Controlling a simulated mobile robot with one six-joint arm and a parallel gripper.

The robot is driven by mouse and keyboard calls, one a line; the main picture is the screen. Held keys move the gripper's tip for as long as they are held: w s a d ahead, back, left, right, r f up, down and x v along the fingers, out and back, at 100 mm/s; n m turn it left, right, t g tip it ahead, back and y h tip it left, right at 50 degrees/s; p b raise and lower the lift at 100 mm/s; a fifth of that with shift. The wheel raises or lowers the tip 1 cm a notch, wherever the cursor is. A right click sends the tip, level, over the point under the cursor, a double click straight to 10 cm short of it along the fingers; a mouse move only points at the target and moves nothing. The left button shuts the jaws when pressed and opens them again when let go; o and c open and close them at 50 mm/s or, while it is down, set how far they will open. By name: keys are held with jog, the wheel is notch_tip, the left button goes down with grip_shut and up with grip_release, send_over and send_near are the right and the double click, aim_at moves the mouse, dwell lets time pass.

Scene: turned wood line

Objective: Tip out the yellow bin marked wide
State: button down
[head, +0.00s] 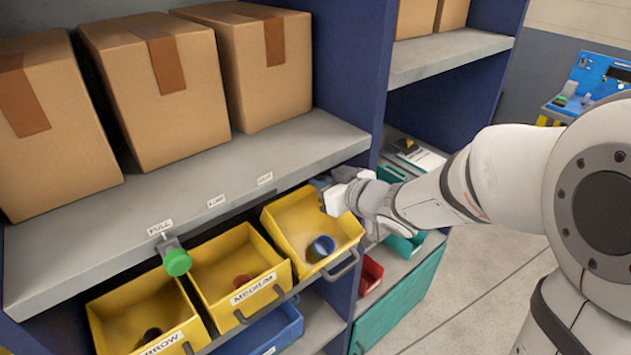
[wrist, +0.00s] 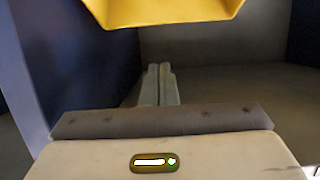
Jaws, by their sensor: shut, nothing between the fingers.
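The rightmost yellow bin (head: 280,236) sits in the row under the grey shelf, at a different angle from its neighbours, apparently tipped forward. No wording shows on it, but the other two yellow bins read MEDIUM (head: 215,268) and, partly cut off, what looks like NARROW (head: 130,308). A blue ring-like piece (head: 322,246) lies inside it near the front. My gripper (wrist: 158,72) is shut and empty. In the head view it is at the bin's back right edge; contact cannot be told. The wrist view shows a yellow bin edge (wrist: 165,12) above the fingers.
A green knob (head: 177,262) hangs from the shelf's front edge (head: 200,228), near small labels. A blue bin (head: 262,332) is below. Teal (head: 405,242) and red (head: 370,273) bins stand to the right. Cardboard boxes (head: 155,90) fill the shelf above. Floor (head: 470,290) at right is clear.

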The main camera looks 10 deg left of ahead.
jog(key=w+a+f, duration=0.2)
jog(key=a+f, duration=0.1)
jog(key=f, duration=0.1)
jog(key=shift+w+f, duration=0.15)
jog(key=shift+w, duration=0.25)
jog(key=shift+a, duration=0.1)
jog(key=shift+w+a+f, duration=0.4)
jog(key=shift+a+f, duration=0.05)
jog(key=shift+f, duration=0.15)
jog(key=shift+r+p, duration=0.15)
jog(key=shift+p, duration=0.15)
